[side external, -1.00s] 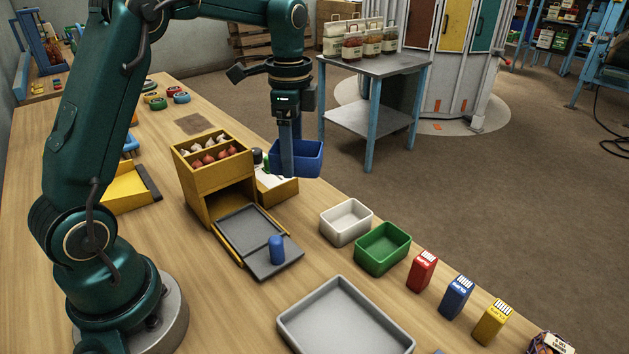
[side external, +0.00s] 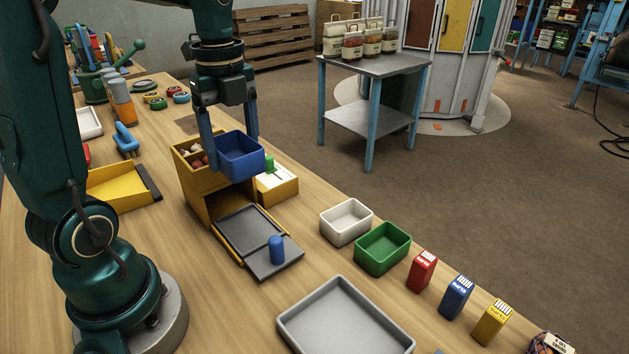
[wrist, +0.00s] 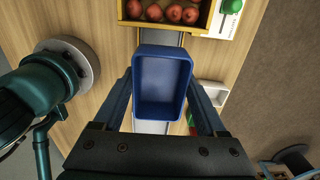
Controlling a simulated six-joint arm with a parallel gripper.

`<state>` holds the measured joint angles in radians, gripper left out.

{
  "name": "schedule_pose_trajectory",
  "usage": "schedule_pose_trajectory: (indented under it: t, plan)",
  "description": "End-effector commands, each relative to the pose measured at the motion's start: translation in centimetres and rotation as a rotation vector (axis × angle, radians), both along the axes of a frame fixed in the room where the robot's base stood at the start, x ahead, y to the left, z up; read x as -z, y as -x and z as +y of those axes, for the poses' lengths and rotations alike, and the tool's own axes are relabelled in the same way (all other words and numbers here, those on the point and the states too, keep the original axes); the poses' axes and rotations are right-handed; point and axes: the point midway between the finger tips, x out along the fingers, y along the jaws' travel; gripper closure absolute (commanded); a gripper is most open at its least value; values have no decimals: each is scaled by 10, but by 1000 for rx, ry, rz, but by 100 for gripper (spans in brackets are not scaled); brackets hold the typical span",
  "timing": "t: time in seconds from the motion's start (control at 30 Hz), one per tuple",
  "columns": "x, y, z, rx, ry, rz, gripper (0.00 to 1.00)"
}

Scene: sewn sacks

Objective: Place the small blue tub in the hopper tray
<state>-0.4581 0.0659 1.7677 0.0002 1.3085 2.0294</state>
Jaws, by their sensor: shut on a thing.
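My gripper (side external: 234,152) is shut on the small blue tub (side external: 240,160), with one finger at each side. The tub is empty, roughly level, and held in the air. In the wrist view the tub (wrist: 163,85) fills the middle between my fingers. In the side view the tub overlaps the front of the yellow wooden hopper (side external: 200,183), hiding part of its top bin. At the hopper's foot lies a flat dark grey tray (side external: 250,228), apart from the tub and lower. A blue peg (side external: 277,250) stands at the tray's near end.
Red onions (wrist: 173,12) lie in the hopper's top bin. A yellow box with a green knob (side external: 277,183) stands beside the hopper. White (side external: 346,221) and green (side external: 382,249) tubs and a large grey tray (side external: 345,318) stand at right, near several small cartons (side external: 457,297).

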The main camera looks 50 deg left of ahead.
Motion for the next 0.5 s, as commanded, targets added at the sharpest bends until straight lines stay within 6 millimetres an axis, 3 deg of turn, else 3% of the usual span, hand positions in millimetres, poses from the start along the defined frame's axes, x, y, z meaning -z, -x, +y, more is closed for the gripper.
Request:
schedule_pose_trajectory:
  t: [0.3, 0.5]
  plan:
    - [73, 2, -1, 0, 3, 8, 78]
    - [94, 0, 0, 0, 0, 3, 78]
